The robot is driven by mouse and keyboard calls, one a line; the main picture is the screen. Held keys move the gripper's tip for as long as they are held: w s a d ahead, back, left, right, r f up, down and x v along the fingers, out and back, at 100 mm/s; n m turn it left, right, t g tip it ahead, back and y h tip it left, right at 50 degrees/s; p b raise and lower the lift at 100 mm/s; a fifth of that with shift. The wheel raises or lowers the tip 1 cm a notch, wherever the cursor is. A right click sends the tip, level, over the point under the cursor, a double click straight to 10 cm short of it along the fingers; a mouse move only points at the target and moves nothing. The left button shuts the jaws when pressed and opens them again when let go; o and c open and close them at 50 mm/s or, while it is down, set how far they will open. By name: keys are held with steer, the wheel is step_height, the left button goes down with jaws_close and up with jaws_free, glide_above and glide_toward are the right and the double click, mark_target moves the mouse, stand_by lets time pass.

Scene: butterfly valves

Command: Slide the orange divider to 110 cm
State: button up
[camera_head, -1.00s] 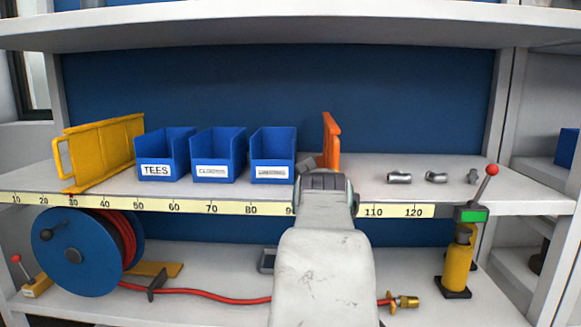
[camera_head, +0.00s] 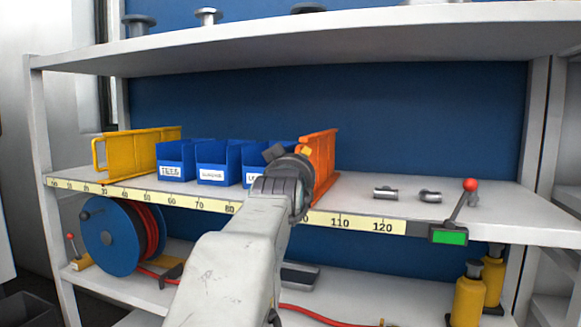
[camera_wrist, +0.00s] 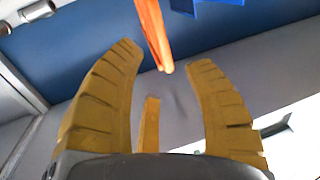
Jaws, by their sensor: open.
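The orange divider (camera_head: 320,160) stands upright on the middle shelf, just right of the blue bins. Its lower front is close to the 100 part of the scale strip (camera_head: 340,222), left of the 110 mark; my wrist hides its exact foot. In the wrist view the orange divider (camera_wrist: 152,35) shows beyond the fingertips, between them and slightly left of centre. In the head view my gripper (camera_head: 290,160) is in front of the divider's left side, partly hidden by my wrist.
Blue bins (camera_head: 212,165) stand left of the divider, and a yellow divider (camera_head: 138,150) is farther left. Metal pipe fittings (camera_head: 386,192) lie to the right. A red-knobbed lever (camera_head: 460,205) with a green display is at the shelf's right front edge. Another shelf hangs above.

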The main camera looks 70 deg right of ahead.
steer(key=shift+x, duration=3.45)
steer(key=shift+o, duration=0.2)
jaws_close()
